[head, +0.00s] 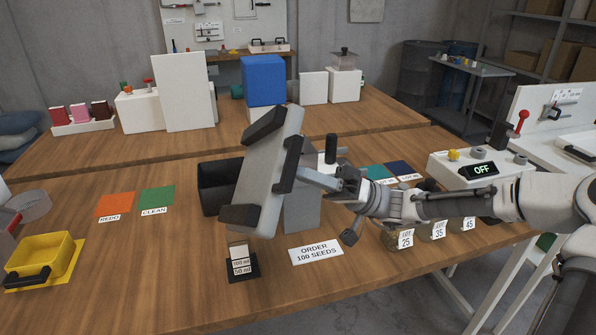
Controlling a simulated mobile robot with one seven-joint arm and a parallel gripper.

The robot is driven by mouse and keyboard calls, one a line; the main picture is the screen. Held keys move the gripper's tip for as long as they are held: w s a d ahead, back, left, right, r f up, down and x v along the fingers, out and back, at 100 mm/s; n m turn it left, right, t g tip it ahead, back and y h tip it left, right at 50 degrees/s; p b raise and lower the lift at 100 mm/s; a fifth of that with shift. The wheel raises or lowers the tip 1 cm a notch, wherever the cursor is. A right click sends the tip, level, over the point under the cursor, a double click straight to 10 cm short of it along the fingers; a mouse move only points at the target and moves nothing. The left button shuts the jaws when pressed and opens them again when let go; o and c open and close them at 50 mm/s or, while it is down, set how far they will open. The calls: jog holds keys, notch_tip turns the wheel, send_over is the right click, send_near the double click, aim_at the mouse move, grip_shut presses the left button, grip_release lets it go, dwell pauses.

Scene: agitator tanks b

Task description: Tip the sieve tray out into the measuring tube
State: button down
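A grey tray with dark ends (268,165), which I take for the sieve tray, is held in the air, tipped steeply with its lower end toward the front left. My gripper (312,179) comes from the right and appears shut on the dark handle on its side. The measuring tube (240,254), pale with 100 ml and 50 ml labels, stands upright on a black base just below the tray's lower dark end. The tray hides the tube's upper part. I cannot tell whether they touch, or whether seeds are in either.
An ORDER 100 SEEDS card (315,251) lies right of the tube. A black bin (212,187) and a grey block (301,212) stand behind the tray. Jars labelled 25 (405,239), 35 and 45 stand right. A yellow tray (38,259) sits left.

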aim_at(281, 165)
dwell(0.5)
jog(key=a+p, duration=0.1)
jog(key=a+r+h+p, duration=0.1)
jog(key=r+p, duration=0.1)
jog(key=shift+s+a+h, duration=0.25)
jog(key=shift+a+h, duration=0.15)
jog(key=shift+s+a+r+t+h+p, duration=0.15)
jog(key=shift+a+r+h+p, duration=0.15)
jog(key=shift+a+h+p, duration=0.45)
jog(key=shift+s+a+r+t+h+p, duration=0.25)
jog(key=shift+a+h+p, duration=0.15)
jog(key=shift+a+p, duration=0.7)
jog(key=shift+s+a+r+t+h+p, duration=0.1)
jog(key=shift+a+r+h+p, duration=0.35)
jog(key=shift+a, duration=0.8)
jog(key=shift+s+a+f+t+h+p, duration=0.7)
jog(key=shift+a+h+p, duration=1.65)
jog(key=shift+a, duration=2.1)
jog(key=shift+s+a+f+t+h+p, duration=0.3)
jog(key=shift+s+a+f+h+p, duration=0.95)
jog(key=shift+a+h, duration=2.5)
jog(key=a+f+h+p, duration=0.1)
jog(key=a+f+h, duration=0.2)
jog(key=f, duration=0.3)
jog(key=a+f+t+h+p, duration=0.1)
jog(key=a+f+h+p, duration=0.1)
jog(key=f, duration=0.4)
jog(key=shift+a+h, duration=0.7)
jog(key=shift+a, duration=0.25)
